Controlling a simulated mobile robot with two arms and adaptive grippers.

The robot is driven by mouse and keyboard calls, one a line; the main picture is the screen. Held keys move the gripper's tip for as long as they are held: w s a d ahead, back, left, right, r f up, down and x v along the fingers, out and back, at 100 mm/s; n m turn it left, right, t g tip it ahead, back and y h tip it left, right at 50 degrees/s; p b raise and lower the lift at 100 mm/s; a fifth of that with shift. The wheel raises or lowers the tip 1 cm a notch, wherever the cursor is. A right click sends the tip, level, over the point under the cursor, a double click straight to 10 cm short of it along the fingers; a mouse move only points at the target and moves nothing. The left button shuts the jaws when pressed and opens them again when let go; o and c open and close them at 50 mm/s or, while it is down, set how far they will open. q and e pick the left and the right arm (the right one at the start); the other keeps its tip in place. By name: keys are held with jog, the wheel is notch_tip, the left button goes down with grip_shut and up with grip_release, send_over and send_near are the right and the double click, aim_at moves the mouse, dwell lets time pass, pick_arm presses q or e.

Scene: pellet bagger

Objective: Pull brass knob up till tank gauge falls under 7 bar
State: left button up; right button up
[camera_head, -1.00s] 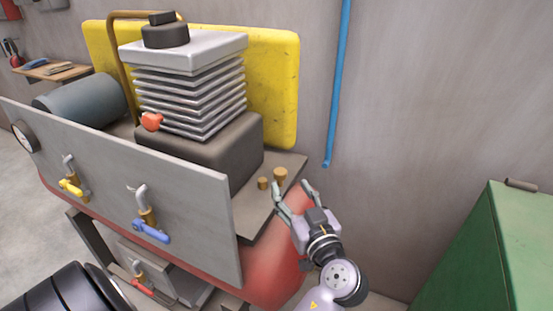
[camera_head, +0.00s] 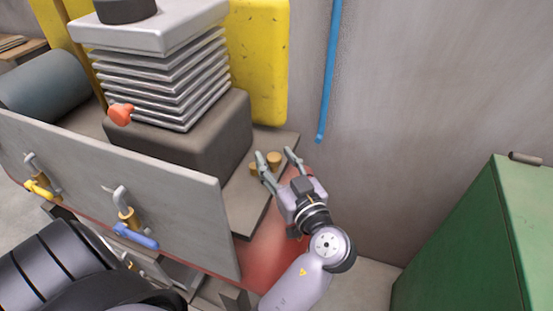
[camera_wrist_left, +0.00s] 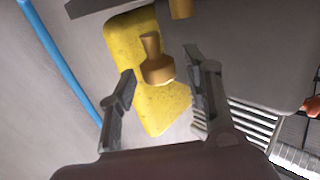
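Two short brass pieces stand on the grey-brown deck at the right end of the compressor. The brass knob (camera_head: 274,158) shows between the fingers of my left gripper (camera_head: 276,153). In the left wrist view the knob (camera_wrist_left: 157,68), with a narrow stem and wider collar, is between the two open fingers (camera_wrist_left: 163,82), apart from both. The second brass piece (camera_wrist_left: 180,8) is at the top edge of that view; in the head view it is partly behind a finger. The tank gauge is out of view now. My right gripper is not in view.
A grey panel (camera_head: 180,215) with blue (camera_head: 135,236) and yellow (camera_head: 42,190) valve levers stands left of my gripper. The finned compressor block (camera_head: 160,80) rises behind. A blue pipe (camera_head: 328,70) runs down the wall. A green cabinet (camera_head: 465,240) is at right.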

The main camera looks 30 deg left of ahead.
pick_arm(q)
grip_shut()
dwell(0.3)
jog(key=shift+r, duration=0.2)
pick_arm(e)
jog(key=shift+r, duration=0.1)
pick_arm(q)
jog(key=shift+r, duration=0.35)
jog(key=shift+r+p, duration=0.3)
jog(key=shift+p, duration=0.05)
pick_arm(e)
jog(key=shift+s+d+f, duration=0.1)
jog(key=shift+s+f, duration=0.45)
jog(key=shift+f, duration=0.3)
pick_arm(q)
jog(key=shift+w+r, duration=0.1)
jog(key=shift+r, duration=0.1)
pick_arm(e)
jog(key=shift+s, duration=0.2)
pick_arm(q)
jog(key=shift+c, duration=1.4)
grip_release()
jog(key=o, duration=0.4)
jog(key=shift+f, duration=0.2)
jog(key=shift+o, duration=0.2)
